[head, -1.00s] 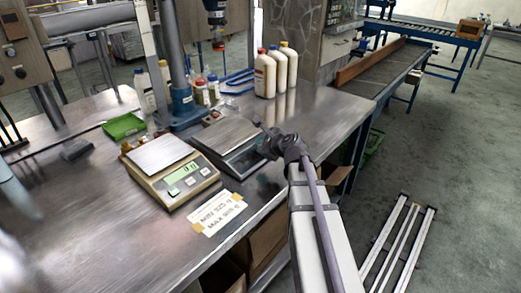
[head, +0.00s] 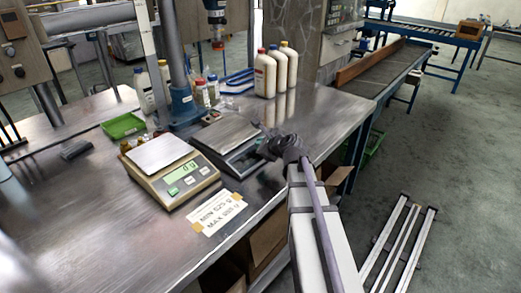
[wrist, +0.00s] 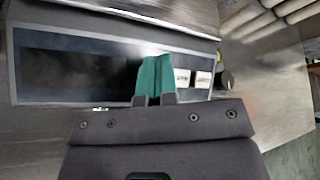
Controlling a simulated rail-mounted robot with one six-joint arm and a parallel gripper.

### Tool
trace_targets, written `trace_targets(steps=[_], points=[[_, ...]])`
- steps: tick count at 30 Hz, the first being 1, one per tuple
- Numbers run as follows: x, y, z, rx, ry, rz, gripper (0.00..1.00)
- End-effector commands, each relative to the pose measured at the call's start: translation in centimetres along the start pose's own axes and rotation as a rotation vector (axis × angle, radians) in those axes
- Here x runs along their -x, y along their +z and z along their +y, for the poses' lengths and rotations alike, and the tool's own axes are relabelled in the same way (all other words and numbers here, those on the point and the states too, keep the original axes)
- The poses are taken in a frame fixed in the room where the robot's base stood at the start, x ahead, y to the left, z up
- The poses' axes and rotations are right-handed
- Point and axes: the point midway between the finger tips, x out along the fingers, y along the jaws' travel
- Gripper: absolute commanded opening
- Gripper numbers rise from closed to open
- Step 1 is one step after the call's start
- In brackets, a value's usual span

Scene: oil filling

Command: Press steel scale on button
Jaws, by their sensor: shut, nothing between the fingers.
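The steel scale (head: 226,134) stands on the metal bench, right of the cream scale, with a bare steel plate and a dark front panel. In the wrist view its panel (wrist: 60,65) runs across the picture with a dark display. Two small white buttons, the left one (wrist: 182,77) and the right one (wrist: 203,79), sit at the display's right. My gripper (wrist: 154,62) has its teal fingers together and empty, over the panel just left of the left button. Whether the fingertips touch the panel I cannot tell. In the head view my wrist hides the fingers.
A cream scale (head: 170,170) with a lit green display stands to the left, a paper label (head: 218,213) in front of it. A post with a blue base (head: 183,105), small bottles and white bottles (head: 265,75) stand behind. A green tray (head: 123,126) lies at left.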

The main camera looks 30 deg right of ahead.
Motion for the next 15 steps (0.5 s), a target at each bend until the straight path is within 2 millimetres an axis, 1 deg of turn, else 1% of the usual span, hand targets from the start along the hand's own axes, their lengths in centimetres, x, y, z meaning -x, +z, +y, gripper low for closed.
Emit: trace_targets(steps=[15], points=[[-0.41, -0.32, 0.31, 0.0, 0.0, 0.0, 0.0]])
